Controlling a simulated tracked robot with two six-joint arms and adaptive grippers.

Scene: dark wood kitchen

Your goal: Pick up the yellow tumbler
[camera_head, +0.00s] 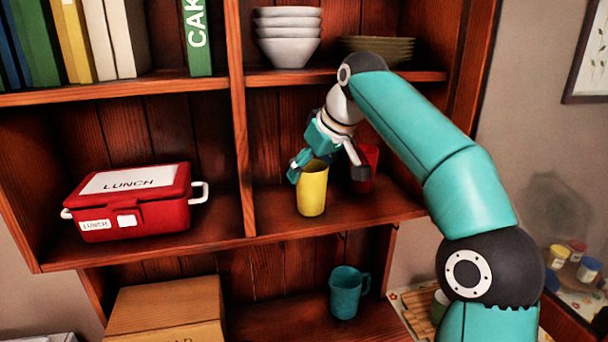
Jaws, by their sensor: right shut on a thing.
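The yellow tumbler (312,192) stands upright in the right-hand compartment of the middle shelf, close to its front edge. My right gripper (325,166) reaches down from above and is shut on the yellow tumbler at its rim. One finger shows at the rim's left and the other to its right. Any gap between the tumbler's base and the shelf is too small to tell. A red tumbler (369,165) stands just behind and to the right, partly hidden by the gripper. My left gripper is not in view.
A red lunch box (134,203) sits in the left compartment, beyond the upright divider (240,130). White bowls (288,36) and dark plates (377,48) are on the shelf above. A teal mug (347,291) and a cardboard box (168,312) are below.

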